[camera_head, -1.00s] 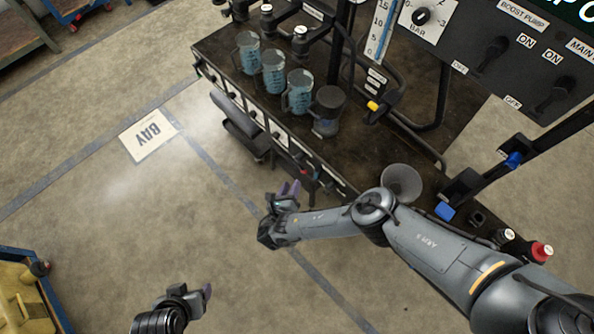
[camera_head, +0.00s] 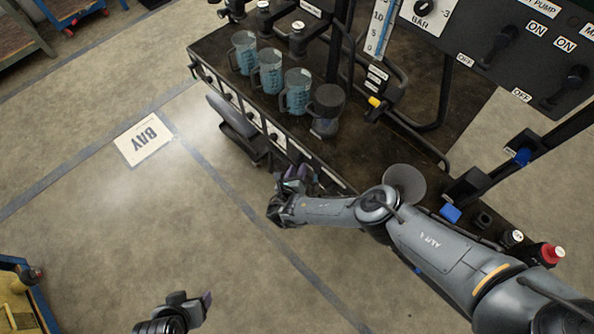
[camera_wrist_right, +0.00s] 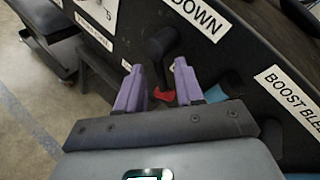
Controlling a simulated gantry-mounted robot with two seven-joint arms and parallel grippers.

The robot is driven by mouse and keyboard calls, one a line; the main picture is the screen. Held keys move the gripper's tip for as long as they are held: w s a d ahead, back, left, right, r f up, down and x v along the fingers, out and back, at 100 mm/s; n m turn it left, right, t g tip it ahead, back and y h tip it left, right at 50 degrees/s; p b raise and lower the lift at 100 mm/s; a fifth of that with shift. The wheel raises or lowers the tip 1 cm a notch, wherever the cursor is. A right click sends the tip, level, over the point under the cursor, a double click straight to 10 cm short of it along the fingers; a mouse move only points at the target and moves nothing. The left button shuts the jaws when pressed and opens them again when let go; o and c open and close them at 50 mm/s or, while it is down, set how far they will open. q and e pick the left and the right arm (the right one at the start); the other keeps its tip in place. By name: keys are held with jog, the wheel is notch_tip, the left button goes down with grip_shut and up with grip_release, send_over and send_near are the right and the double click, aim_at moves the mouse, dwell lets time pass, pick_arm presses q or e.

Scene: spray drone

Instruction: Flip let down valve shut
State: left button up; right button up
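In the right wrist view a black valve lever (camera_wrist_right: 161,48) stands out from the dark front panel, beside a white label ending in "DOWN" (camera_wrist_right: 200,15). A red piece (camera_wrist_right: 166,97) shows near its lower end. My right gripper (camera_wrist_right: 158,68) has its two purple fingers apart, with the lever between and just beyond them; contact cannot be told. In the head view my right gripper (camera_head: 293,180) is at the front face of the bench, and the lever is hidden there. My left gripper (camera_head: 195,303) hangs over the floor at the bottom, away from the bench; its finger gap is unclear.
The bench (camera_head: 215,45) carries several blue-filled measuring jugs (camera_head: 268,72), a dark cup (camera_head: 327,108) and a funnel (camera_head: 404,182). A "BOOST BLE…" label (camera_wrist_right: 288,92) and a blue part (camera_wrist_right: 220,92) lie right of the fingers.

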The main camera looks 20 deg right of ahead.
jog(key=shift+c, duration=0.2)
grip_shut()
jog(key=shift+f, duration=0.1)
jog(key=shift+w+a+f+m+t+h+b, duration=0.1)
jog(key=shift+w+f+m+t+h+b, duration=0.1)
jog(key=shift+m+t+b, duration=0.7)
jog(key=shift+w+a+f+m+t+h+b, duration=0.2)
jog(key=shift+m+t+b, duration=0.35)
jog(key=shift+m+b, duration=0.6)
jog(key=shift+w+f+m+t+h+b, duration=0.1)
jog(key=shift+w+f+m+t+b, duration=0.15)
jog(key=shift+m+t+b, duration=0.7)
jog(key=shift+o, duration=0.2)
grip_release()
